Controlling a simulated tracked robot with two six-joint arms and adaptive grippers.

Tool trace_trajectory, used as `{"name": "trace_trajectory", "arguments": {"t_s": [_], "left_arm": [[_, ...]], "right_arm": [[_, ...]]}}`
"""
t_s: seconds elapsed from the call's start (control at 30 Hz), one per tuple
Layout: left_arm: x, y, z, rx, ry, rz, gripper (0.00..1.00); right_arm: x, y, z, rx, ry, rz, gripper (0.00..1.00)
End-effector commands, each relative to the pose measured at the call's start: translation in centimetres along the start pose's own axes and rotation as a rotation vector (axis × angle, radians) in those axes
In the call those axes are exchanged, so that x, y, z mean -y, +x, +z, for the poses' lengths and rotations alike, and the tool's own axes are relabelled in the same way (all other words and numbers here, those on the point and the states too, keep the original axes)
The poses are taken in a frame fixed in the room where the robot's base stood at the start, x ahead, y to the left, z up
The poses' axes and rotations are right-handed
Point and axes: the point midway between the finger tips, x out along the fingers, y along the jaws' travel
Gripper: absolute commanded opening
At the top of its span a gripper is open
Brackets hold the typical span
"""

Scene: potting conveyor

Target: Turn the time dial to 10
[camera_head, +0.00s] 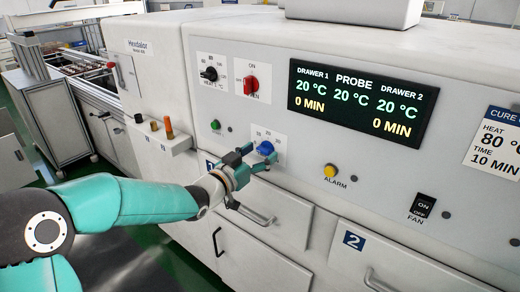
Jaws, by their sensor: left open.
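The time dial is a blue knob (265,148) on a small white plate with printed numbers, low on the machine's front panel. My left gripper (261,157) is open at the dial, with its fingers around or just in front of the knob's lower part. Whether they touch it I cannot tell. The gripper hides part of the plate, and the knob's pointer is too small to read. The display (358,103) shows 20 °C for drawer 1, probe and drawer 2, and 0 MIN for both drawers. My right gripper is not in view.
A black heat dial (209,74) and a red switch (251,84) sit above. A green button (215,125), a yellow alarm button (330,171) and a black fan switch (423,207) flank the dial. A cure card (497,142) reads 80 °C, 10 MIN.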

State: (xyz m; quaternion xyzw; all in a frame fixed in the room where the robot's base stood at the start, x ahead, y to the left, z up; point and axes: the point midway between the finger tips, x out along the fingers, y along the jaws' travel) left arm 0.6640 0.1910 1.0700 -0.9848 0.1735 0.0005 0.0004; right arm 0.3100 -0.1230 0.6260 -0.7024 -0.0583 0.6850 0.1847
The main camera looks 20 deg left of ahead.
Motion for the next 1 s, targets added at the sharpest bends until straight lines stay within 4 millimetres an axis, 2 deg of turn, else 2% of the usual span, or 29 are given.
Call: {"name": "trace_trajectory", "arguments": {"t_s": [0.13, 0.4, 0.47, 0.77, 1.0], "left_arm": [[-0.04, 0.82, -0.01, 0.0, 0.0, 0.0, 0.69], [0.0, 0.87, 0.02, 0.0, -0.001, -0.001, 0.69], [0.01, 0.86, 0.02, 0.0, -0.001, -0.001, 0.6], [0.05, 0.83, 0.02, 0.0, -0.001, -0.001, 0.1], [0.06, 0.81, 0.16, -0.001, 0.013, -0.002, 0.09]], "right_arm": [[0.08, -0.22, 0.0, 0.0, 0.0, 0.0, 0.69], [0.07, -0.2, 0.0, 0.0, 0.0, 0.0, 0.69], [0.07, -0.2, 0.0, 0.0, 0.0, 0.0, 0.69], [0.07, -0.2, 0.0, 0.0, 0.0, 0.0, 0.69], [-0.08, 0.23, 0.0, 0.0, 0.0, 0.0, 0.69]]}}
